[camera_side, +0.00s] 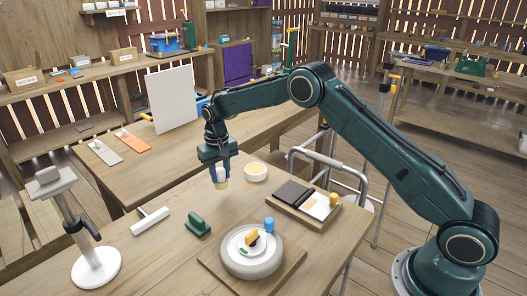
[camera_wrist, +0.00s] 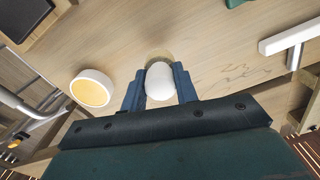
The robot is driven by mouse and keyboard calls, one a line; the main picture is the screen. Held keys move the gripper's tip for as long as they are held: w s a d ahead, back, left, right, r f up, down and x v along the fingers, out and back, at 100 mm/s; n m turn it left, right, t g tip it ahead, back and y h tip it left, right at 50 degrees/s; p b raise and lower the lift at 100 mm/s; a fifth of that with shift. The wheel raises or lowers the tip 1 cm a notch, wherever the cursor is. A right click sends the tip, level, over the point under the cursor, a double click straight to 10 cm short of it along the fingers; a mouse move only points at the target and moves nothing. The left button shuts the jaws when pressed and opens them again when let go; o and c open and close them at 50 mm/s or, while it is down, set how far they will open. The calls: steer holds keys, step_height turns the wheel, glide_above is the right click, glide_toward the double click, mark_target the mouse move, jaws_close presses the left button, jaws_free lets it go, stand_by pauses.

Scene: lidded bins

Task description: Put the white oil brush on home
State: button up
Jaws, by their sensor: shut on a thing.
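My gripper (camera_side: 219,172) is shut on the white oil brush (camera_side: 221,182), a small white piece with a tan part. It points down and hangs over the bench, left of the bowl; the gap to the bench is hard to judge. In the wrist view its rounded white top (camera_wrist: 160,82) sits between both blue fingers of my gripper (camera_wrist: 160,88), with a tan patch just beyond it. A white bowl with yellow contents (camera_side: 255,172) stands beside it, also in the wrist view (camera_wrist: 92,88). No place marked as home can be made out.
A round grey stone (camera_side: 252,266) on a board holds a white disc with small pieces. A tray (camera_side: 305,208) lies behind right. A green tool (camera_side: 197,226), a white T-shaped tool (camera_side: 150,220) and a white stand (camera_side: 95,266) are left. Bare bench lies between them.

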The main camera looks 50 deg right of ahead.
mark_target(221, 184)
steer(key=shift+f, duration=0.25)
steer(key=shift+f, duration=2)
steer(key=shift+f, duration=0.1)
steer(key=o, duration=0.9)
step_height(221, 184, up, 12)
steer(key=shift+r, duration=0.1)
